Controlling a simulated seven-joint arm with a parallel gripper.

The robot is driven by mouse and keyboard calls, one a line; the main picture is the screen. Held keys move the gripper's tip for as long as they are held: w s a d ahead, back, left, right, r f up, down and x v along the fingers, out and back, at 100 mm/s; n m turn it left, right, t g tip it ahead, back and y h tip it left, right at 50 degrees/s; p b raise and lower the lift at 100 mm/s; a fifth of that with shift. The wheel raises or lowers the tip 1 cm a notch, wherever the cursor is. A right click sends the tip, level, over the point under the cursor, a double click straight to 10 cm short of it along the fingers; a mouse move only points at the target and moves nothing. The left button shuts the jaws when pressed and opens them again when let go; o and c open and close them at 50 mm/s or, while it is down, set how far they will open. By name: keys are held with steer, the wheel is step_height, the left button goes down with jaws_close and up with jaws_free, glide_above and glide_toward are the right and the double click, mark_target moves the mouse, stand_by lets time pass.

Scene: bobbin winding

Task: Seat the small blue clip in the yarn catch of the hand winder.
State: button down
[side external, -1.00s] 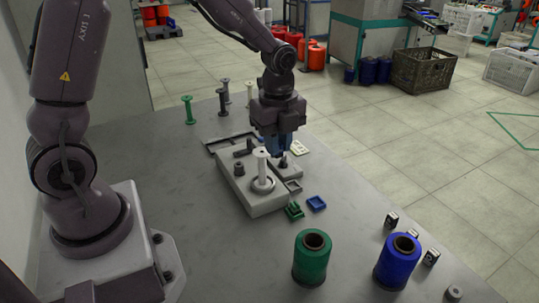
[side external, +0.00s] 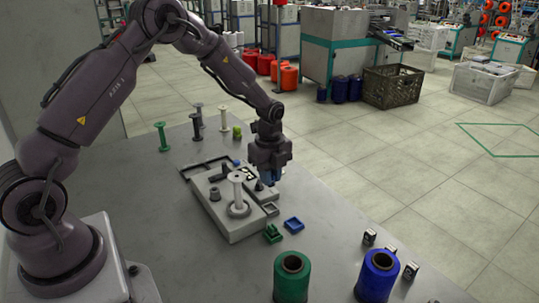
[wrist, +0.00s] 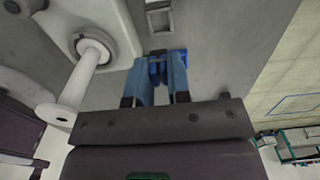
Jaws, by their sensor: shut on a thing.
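The hand winder (side external: 231,222) is a grey block on the table with a white bobbin standing on it; it also shows at the left of the wrist view (wrist: 112,18). The yarn catch (side external: 270,209) looks like a small grey square socket at its right side; in the wrist view the socket (wrist: 160,18) lies just beyond my fingertips. My gripper (side external: 270,181) has blue fingers and hangs above the winder's right side. In the wrist view my gripper (wrist: 167,60) is shut on the small blue clip (wrist: 156,71), mostly hidden between the fingers.
A blue square tray (side external: 293,225) and a green part (side external: 272,234) lie beside the winder. Green (side external: 292,278) and blue (side external: 377,276) yarn cones stand in front. Several bobbins stand at the back left. The table's right edge is near.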

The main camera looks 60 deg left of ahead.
glide_above(270, 210)
steer(key=shift+f, duration=3.15)
steer(key=shift+f, duration=0.85)
steer(key=c, duration=1)
jaws_free()
steer(key=shift+r, duration=3.5)
